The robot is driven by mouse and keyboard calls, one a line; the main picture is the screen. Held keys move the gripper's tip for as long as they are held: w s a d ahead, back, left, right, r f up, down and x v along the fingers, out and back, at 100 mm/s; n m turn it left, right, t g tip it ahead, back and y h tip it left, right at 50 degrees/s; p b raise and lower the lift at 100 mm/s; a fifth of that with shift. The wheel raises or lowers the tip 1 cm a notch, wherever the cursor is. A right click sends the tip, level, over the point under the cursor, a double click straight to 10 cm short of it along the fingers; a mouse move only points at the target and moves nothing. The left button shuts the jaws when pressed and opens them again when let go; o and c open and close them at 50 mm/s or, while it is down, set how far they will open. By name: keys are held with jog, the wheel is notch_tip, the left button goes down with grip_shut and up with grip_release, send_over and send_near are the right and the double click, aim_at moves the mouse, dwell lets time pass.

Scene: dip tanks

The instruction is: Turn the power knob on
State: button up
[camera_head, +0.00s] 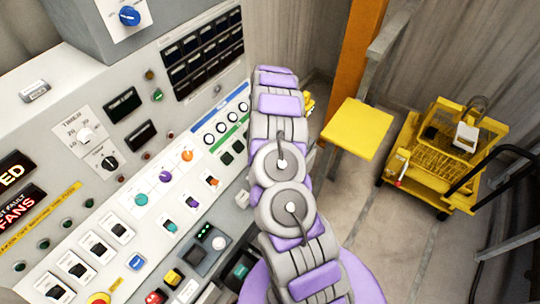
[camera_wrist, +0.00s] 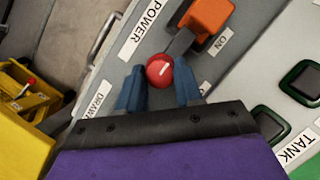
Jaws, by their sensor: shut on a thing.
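A grey bar runs from beside the knob up to an orange block (camera_wrist: 207,17). A POWER label (camera_wrist: 143,27) is at upper left of the knob, and an ON label (camera_wrist: 222,42) is to its right. In the head view my arm hides the knob and my gripper.
In the wrist view, green-rimmed buttons (camera_wrist: 304,80) and a TANK label (camera_wrist: 297,146) are at right. In the head view, a control panel (camera_head: 60,125) fills the left. An orange post (camera_head: 354,45), a yellow plate (camera_head: 357,128) and a yellow cart (camera_head: 440,150) stand right of my arm.

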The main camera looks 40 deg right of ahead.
jog(key=shift+w, duration=0.1)
jog(key=o, duration=1)
jog(key=shift+p+v, duration=1.15)
jog(key=shift+v, duration=7.5)
